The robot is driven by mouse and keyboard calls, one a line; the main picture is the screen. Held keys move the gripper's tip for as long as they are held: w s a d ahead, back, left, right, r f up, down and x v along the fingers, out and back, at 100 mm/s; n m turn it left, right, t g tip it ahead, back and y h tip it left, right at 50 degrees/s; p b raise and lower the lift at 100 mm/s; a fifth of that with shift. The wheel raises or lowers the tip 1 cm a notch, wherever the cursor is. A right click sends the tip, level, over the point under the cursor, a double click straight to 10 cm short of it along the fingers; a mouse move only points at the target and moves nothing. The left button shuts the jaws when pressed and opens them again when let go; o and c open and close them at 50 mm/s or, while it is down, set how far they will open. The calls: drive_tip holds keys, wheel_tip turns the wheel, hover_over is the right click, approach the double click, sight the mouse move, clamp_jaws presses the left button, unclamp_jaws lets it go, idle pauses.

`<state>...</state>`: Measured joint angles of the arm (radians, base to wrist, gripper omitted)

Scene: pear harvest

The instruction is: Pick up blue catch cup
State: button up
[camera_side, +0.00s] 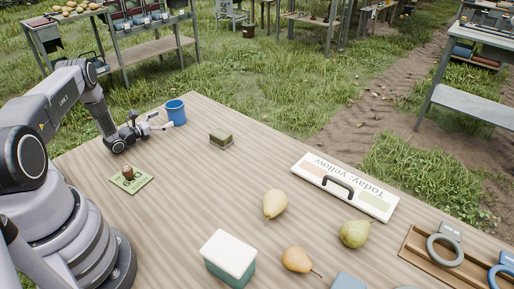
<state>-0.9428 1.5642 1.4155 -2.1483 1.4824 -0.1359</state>
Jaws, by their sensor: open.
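The blue catch cup (176,114) stands upright near the far left corner of the wooden table (210,189). My gripper (160,121) is low over the table, just left of the cup, with its fingers pointing toward it. The fingers are open and look empty. I cannot tell from this view whether a fingertip touches the cup or whether the fingers reach around it.
A small brown-green block (221,139) stands right of the cup. A green card (131,181) with a brown knob lies nearer me. Pears (275,204), a white-lidded box (229,255) and a sign (345,186) with a handle lie to the right. The table's middle is clear.

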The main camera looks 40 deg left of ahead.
sight(176, 112)
drive_tip(key=w, duration=0.5)
drive_tip(key=shift+d, duration=0.15)
drive_tip(key=c, duration=1.1)
drive_tip(key=shift+r, duration=0.15)
